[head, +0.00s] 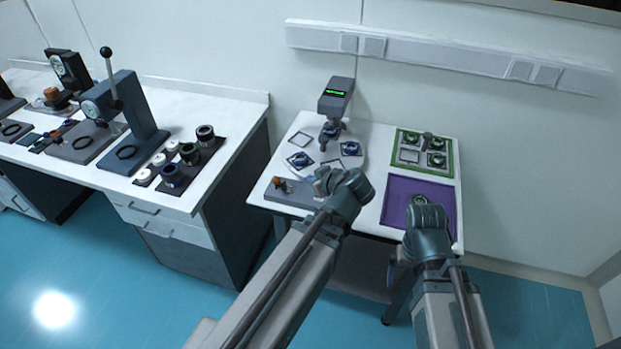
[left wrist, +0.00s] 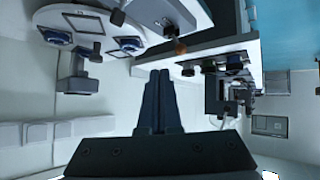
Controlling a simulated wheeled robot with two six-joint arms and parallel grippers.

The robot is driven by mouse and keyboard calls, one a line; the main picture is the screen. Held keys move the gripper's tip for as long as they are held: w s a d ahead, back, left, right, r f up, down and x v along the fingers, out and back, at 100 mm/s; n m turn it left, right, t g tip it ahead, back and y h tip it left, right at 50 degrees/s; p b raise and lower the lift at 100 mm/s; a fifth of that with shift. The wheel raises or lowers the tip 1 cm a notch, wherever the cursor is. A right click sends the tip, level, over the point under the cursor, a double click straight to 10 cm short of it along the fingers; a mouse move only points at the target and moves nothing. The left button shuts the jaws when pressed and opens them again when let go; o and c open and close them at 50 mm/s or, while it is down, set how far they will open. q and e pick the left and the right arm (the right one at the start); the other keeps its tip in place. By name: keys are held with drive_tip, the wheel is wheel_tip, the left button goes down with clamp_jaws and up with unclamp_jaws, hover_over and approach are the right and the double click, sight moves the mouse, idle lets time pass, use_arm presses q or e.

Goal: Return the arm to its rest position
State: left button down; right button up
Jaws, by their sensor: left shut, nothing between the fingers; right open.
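My left gripper (head: 328,182) is at the front of the small white table, above its front edge beside the round white plate. In the left wrist view its two fingers (left wrist: 160,100) are together with nothing between them. My right gripper (head: 424,210) is over the front of the purple mat (head: 397,202). It is open, but its fingers are mostly hidden behind the wrist in the head view. Both my arms reach forward from the bottom of the head view.
The round plate (head: 313,142) carries several dark blue parts under a grey device with a green display (head: 336,93). A green-edged tray (head: 452,159) stands at the back right. A long bench (head: 176,113) with presses and lens rings stands left. Blue floor is clear at lower left.

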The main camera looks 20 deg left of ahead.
use_arm(q)
drive_tip(key=s+d+f+m+g+h, duration=0.3)
drive_tip(key=s+d+f+m, duration=0.1)
drive_tip(key=s+d+m, duration=0.3)
drive_tip(key=s+d+f+m+g+h, duration=0.3)
drive_tip(key=s+d+m, duration=0.3)
drive_tip(key=d+m, duration=0.3)
drive_tip(key=d+f+h, duration=0.1)
drive_tip(key=d, duration=0.2)
drive_tip(key=shift+s+d+f, duration=0.2)
drive_tip(key=shift+s+f, duration=0.15)
drive_tip(key=shift+s, duration=0.05)
